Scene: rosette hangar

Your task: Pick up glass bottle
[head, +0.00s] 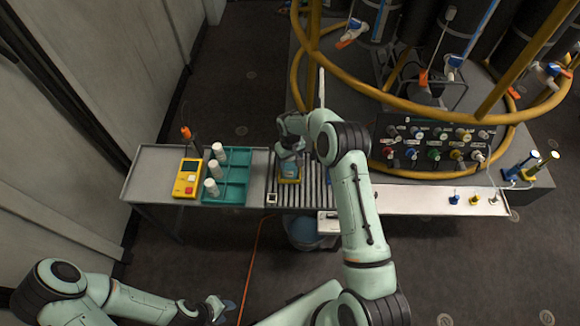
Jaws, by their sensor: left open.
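No clearly recognisable glass bottle shows. Several small white bottle-like cylinders (215,168) stand along the left side of a teal tray (237,190) on the bench; I cannot tell if any is glass. My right gripper (290,157) is over the roller section, right of the tray, directly above a small yellow and blue item (289,171). It partly hides that item, and its fingers are too small to read. My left gripper (220,308) is open and low at the bottom of the view, in front of the bench and away from the objects.
A yellow handheld device (187,178) lies left of the tray. A blue bucket (303,233) stands below the rollers (317,190). A control panel with coloured knobs (437,142) and curved yellow rails (350,78) are at the right. An orange cable (252,265) runs along the floor.

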